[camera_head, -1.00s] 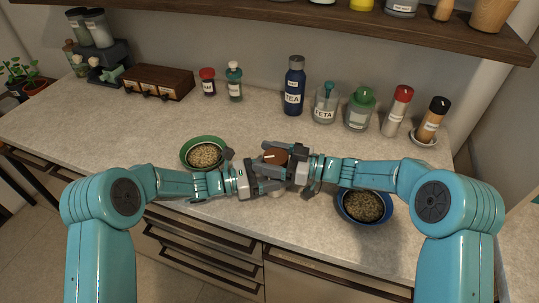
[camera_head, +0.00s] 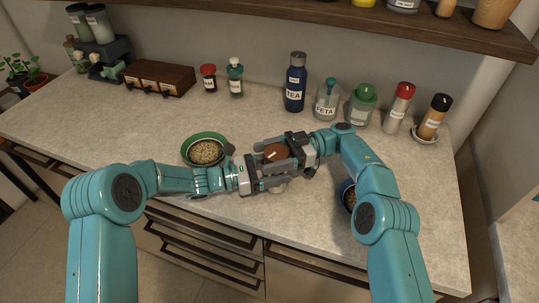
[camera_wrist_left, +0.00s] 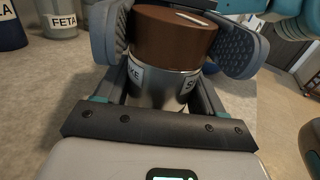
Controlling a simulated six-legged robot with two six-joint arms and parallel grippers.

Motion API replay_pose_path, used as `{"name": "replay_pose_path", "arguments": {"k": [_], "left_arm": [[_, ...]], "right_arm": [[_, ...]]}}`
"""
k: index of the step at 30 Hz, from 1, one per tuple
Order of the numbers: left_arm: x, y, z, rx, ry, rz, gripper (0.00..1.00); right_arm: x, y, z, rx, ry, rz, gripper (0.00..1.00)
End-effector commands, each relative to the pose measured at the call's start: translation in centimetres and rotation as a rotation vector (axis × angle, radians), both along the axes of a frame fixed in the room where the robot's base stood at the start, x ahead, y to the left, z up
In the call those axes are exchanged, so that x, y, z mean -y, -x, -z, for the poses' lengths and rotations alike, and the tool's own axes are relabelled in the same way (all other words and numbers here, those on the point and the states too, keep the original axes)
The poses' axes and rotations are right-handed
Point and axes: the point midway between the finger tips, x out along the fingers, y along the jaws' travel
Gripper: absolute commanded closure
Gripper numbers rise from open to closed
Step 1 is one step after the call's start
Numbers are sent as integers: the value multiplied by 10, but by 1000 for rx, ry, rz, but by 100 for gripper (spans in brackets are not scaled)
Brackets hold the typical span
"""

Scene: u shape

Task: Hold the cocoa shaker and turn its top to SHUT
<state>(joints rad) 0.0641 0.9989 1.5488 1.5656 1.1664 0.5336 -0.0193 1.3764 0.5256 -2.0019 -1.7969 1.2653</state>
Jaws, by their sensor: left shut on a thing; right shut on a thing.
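The cocoa shaker stands between my two grippers near the counter's front edge. Its round brown top (camera_head: 276,152) carries a short pale line. In the left wrist view, the brown top (camera_wrist_left: 170,38) sits above the metal body (camera_wrist_left: 158,88). Two white labels are on the body: one partly reads "KE", the other starts with "S", its rest hidden. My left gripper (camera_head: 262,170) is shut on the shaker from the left. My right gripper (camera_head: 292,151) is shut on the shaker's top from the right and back. The pads hide much of the shaker.
A green bowl (camera_head: 222,139) of pale grains stands left of the grippers. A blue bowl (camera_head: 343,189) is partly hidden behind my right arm. A blue TEA bottle (camera_head: 295,83), a FETA jar (camera_head: 327,103) and other containers line the back.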

Motion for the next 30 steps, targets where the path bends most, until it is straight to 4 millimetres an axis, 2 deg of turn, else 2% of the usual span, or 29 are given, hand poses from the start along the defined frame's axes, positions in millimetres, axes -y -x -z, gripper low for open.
{"name": "replay_pose_path", "arguments": {"k": [20, 21, 23, 30], "left_arm": [[3, 4, 2, -3, -3, 13, 80], [3, 4, 2, -3, -3, 13, 80], [3, 4, 2, -3, -3, 12, 80], [2, 2, 2, -3, -2, 8, 80]], "right_arm": [[1, 1, -1, 11, 4, -30, 61], [1, 1, -1, 11, 4, -31, 28], [1, 1, -1, 11, 4, -30, 9], [1, 2, 0, 8, 5, -33, 9]]}}
